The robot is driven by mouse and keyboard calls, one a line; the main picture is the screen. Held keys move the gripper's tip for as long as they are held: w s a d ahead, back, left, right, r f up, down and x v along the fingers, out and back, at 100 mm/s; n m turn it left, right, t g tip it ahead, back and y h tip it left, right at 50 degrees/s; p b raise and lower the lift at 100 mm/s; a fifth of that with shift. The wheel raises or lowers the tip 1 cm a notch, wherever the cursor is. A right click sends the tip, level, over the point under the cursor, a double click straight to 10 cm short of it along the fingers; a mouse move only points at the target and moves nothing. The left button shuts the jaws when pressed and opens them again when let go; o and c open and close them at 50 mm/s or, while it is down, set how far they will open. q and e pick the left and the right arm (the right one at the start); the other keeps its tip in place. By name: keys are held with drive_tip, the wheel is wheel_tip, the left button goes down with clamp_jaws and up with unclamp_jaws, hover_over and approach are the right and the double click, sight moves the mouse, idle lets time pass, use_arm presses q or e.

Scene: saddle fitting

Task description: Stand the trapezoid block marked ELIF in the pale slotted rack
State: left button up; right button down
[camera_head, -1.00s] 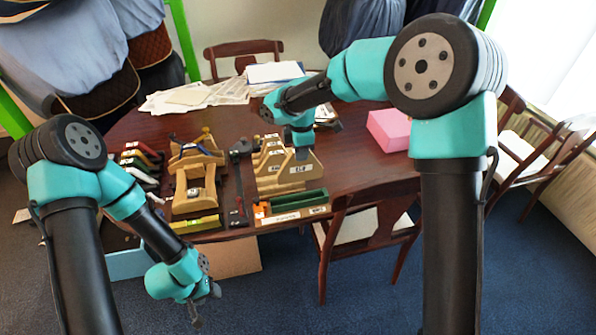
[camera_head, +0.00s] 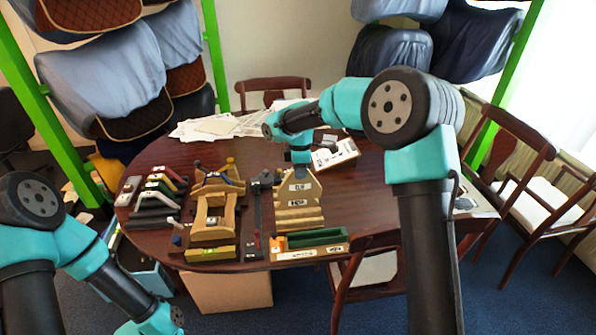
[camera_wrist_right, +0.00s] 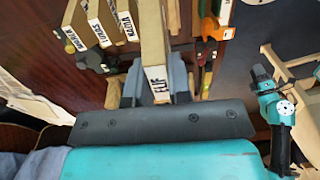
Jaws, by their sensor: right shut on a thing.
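My right gripper (camera_head: 300,160) is shut on the wooden ELIF block (camera_head: 300,187). The right wrist view shows the block between the grey fingers (camera_wrist_right: 157,90), its ELIF label (camera_wrist_right: 158,86) facing the camera. The block appears upright, sloped sides showing in the head view, over the pale wooden rack (camera_head: 300,220). I cannot tell whether it is seated in a slot. Other labelled blocks (camera_wrist_right: 100,22) stand beside it in the right wrist view. My left gripper is out of view; only its arm shows at lower left in the head view.
A green tray (camera_head: 312,238) lies in front of the rack. A wooden saddle form (camera_head: 213,216) and dark clamps (camera_head: 255,200) stand to the left. The table's right side is mostly clear.

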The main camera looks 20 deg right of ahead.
sight(299, 198)
drive_tip(key=shift+f, duration=0.15)
drive_tip(key=shift+f, duration=5.75)
idle(0.6)
drive_tip(key=c, duration=0.6)
unclamp_jaws()
drive_tip(key=shift+o, duration=0.2)
